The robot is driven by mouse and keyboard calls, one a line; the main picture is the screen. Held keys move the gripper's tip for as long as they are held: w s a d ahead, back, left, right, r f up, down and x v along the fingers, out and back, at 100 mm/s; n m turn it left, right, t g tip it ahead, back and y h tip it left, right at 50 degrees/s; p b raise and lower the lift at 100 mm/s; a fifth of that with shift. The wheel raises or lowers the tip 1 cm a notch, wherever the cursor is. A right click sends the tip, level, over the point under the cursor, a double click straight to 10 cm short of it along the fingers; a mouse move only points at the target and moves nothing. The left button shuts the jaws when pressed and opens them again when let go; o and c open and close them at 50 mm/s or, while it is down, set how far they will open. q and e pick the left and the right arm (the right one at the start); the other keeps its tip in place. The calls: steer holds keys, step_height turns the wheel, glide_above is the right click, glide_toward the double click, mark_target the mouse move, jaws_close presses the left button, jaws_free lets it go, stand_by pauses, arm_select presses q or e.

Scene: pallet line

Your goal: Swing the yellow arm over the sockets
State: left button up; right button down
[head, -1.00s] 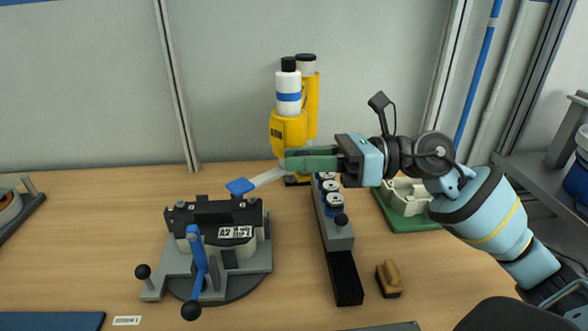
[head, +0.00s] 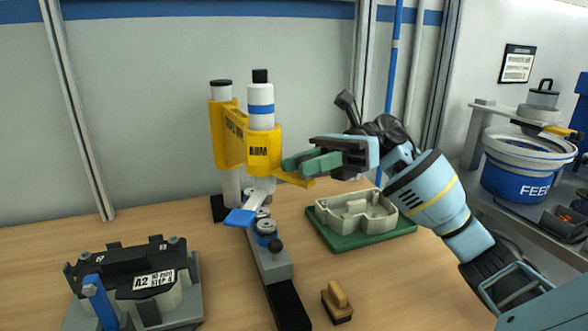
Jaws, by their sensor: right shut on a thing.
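The yellow arm (head: 258,152), marked "ARM", reaches right from an upright post (head: 221,90) with a black cap. It carries a white bottle (head: 261,121) with a blue band. A pale strip with a blue flat end (head: 240,218) sticks out below it, towards me. The blue-ringed round sockets (head: 265,228) sit in a row on a grey rail (head: 272,262); the arm stands above their far end in the picture, and the strip hides some of them. My right gripper (head: 296,164), with green fingers, is shut at the arm's right end, by a yellow tab. My left gripper is not in view.
A black fixture (head: 128,262) labelled A2 with a blue lever stands at the left front. A pale tray part (head: 355,212) lies on a green base at right. A wooden-handled block (head: 338,300) lies right of the rail. A blue-white feeder bowl (head: 520,170) stands far right.

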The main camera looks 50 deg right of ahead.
steer(key=shift+d+r, duration=0.1)
steer(key=c, duration=1.6)
jaws_free()
steer(key=o, duration=0.4)
steer(key=shift+s+d, duration=0.1)
steer(key=shift+d, duration=0.2)
steer(key=shift+a, duration=0.1)
steer(key=shift+s+d+b, duration=0.2)
steer(key=shift+d+b, duration=0.1)
steer(key=shift+d, duration=1.65)
steer(key=shift+s+d+b, duration=0.2)
steer(key=shift+d+b, duration=0.1)
steer(key=shift+d, duration=1.65)
